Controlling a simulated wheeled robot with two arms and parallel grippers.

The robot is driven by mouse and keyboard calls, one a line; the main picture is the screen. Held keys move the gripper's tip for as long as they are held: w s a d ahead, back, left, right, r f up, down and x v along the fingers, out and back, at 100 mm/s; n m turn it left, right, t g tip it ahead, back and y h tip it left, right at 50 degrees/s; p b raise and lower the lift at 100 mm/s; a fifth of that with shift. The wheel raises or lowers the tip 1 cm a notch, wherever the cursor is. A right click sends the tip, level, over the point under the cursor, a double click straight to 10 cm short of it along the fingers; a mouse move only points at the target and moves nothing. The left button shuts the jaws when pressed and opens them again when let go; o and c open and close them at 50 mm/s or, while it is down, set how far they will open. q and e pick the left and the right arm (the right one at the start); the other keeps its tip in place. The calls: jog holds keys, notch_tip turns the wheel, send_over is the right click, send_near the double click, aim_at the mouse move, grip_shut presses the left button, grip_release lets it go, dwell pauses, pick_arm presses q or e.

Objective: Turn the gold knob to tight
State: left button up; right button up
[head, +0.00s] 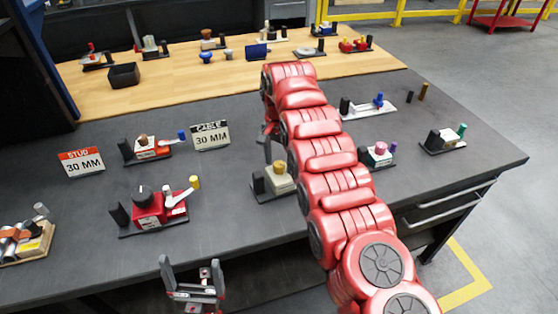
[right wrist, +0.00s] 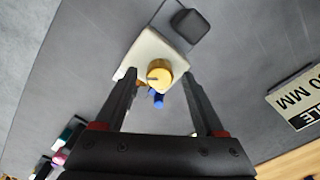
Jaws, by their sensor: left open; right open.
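The gold knob (head: 279,167) sits on top of a cream block (head: 280,182) on a dark base, near the front of the grey bench. In the right wrist view, the gold knob (right wrist: 160,72) lies between the fingers of my open right gripper (right wrist: 160,78), with the cream block (right wrist: 150,50) behind it. In the head view, my right gripper (head: 267,150) points down close to the knob, partly hidden by my arm. I cannot tell the height gap, and no grip shows. My left gripper (head: 193,278) is open and empty off the bench's front edge.
A red device (head: 150,207) with a black knob and yellow-tipped lever stands to the left. CABLE (head: 210,136) and STUD (head: 81,162) signs stand behind. Bare bench lies between the devices.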

aim_at(279, 163)
notch_tip(279, 163, up, 17)
jog(key=p, duration=1.6)
